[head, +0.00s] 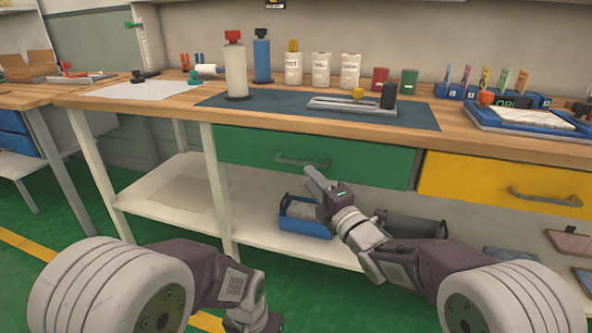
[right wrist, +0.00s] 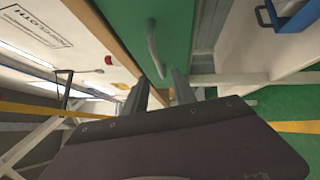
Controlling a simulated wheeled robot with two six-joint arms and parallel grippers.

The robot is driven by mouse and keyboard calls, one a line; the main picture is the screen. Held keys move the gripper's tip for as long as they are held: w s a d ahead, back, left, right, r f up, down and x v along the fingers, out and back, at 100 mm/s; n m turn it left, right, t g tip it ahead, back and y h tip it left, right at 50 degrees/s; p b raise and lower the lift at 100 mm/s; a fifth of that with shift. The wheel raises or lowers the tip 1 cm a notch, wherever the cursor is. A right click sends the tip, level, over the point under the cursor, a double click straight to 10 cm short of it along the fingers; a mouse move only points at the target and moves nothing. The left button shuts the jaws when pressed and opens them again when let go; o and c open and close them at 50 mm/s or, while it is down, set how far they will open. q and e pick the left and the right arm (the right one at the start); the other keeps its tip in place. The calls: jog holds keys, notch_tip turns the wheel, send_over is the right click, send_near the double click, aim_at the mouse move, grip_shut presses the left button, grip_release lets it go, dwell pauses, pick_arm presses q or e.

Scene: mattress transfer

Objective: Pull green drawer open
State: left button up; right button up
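The green drawer (head: 365,162) sits shut under the workbench top, with its grey bar handle (head: 302,161) on the front. My right gripper (head: 311,176) is just below and in front of the handle in the head view. In the right wrist view, the two fingers of my right gripper (right wrist: 158,90) are apart with nothing between them. The handle (right wrist: 154,48) lies ahead of the fingers, apart from them, against the green drawer front (right wrist: 172,20). My left gripper (head: 255,322) hangs low at the bottom edge of the head view, and its fingers cannot be made out.
A yellow drawer (head: 470,180) is right of the green one. A blue bin (head: 303,228) and a dark bin (head: 425,227) stand on the lower shelf (head: 255,195). Bottles and tools stand on the bench top (head: 455,140). A bench leg (head: 218,190) stands left of the drawer.

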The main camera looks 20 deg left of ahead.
aim_at(296, 163)
jog(key=p+x, duration=0.4)
jog(key=x, duration=0.4)
jog(key=shift+w+a, duration=0.15)
jog(key=shift+w, duration=0.05)
grip_shut()
dwell(1.0)
